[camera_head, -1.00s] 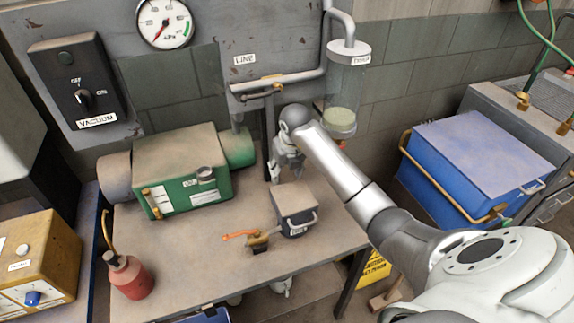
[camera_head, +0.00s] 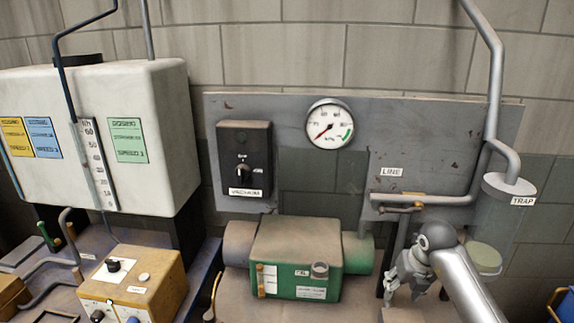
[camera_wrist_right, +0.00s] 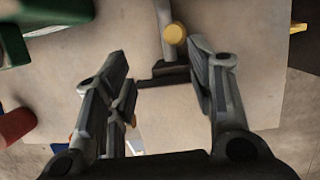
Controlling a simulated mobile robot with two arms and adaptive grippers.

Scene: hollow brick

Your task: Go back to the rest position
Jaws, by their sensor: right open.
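My right gripper (camera_head: 405,275) hangs at the lower right of the head view, in front of the grey panel and to the right of the green pump (camera_head: 298,258). In the right wrist view its two fingers (camera_wrist_right: 163,100) stand wide apart with nothing between them. Beyond them lie the pale table top (camera_wrist_right: 265,50) and a grey post on a dark foot with a yellow round end (camera_wrist_right: 175,34). My left gripper is in no view.
A grey panel (camera_head: 290,110) carries the vacuum switch (camera_head: 243,160), a gauge (camera_head: 330,124) and the line pipe (camera_head: 450,200). The clear trap (camera_head: 505,215) hangs at right. A yellow control box (camera_head: 135,280) and white tank (camera_head: 150,100) stand at left.

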